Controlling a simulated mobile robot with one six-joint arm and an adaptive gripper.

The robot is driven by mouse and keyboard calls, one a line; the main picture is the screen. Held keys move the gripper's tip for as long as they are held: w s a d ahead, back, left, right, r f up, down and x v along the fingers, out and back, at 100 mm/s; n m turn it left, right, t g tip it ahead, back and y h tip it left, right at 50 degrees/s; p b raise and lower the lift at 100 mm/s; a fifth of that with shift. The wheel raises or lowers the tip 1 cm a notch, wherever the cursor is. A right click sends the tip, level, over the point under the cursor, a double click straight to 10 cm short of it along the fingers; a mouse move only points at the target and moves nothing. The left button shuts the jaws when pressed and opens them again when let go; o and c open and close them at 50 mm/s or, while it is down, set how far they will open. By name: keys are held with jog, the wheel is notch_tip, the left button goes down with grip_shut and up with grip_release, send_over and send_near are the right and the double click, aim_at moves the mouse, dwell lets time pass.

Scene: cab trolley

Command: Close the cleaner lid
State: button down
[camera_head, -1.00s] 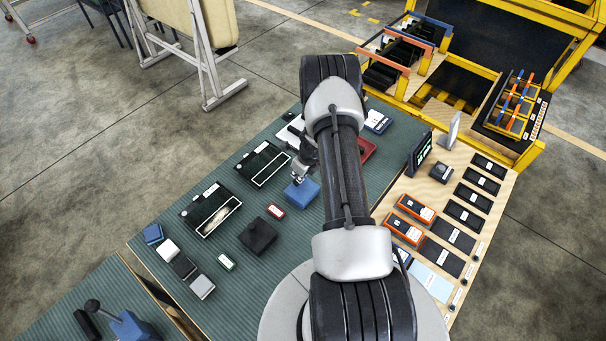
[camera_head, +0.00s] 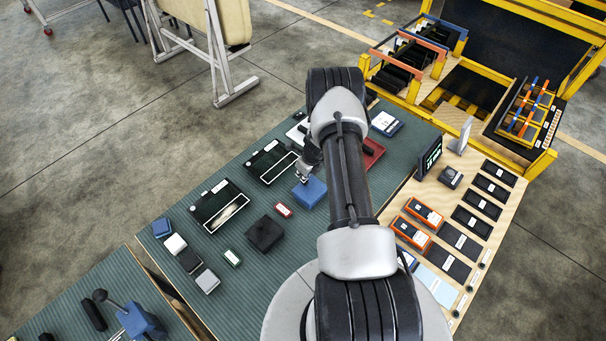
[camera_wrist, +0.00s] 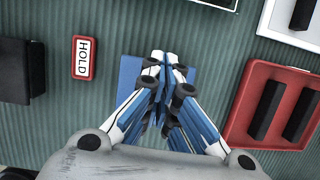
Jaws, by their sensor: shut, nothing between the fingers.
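A small blue box (camera_head: 311,193) sits on the green ribbed mat; it looks like the cleaner, though no label on it can be read. Its top looks flat and shut from the head view, but I cannot tell if the lid is fully down. My gripper (camera_head: 303,177) is right at the box, at its upper left side in that view. In the wrist view, my gripper (camera_wrist: 165,62) is shut and empty, with its fingers over the blue box (camera_wrist: 129,72) and hiding its middle. I cannot tell whether the fingertips touch it.
A red HOLD tag (camera_wrist: 83,58) lies left of the box, and a red tray (camera_wrist: 240,125) with black bars stands to the right. A black block (camera_head: 265,233) and black trays (camera_head: 207,216) are nearby. Bare mat lies between them.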

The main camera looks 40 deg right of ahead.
aim_at(309, 190)
jog(key=shift+r, duration=0.1)
jog(key=v, duration=1.1)
jog(key=shift+r, duration=0.4)
jog(key=shift+s, duration=0.2)
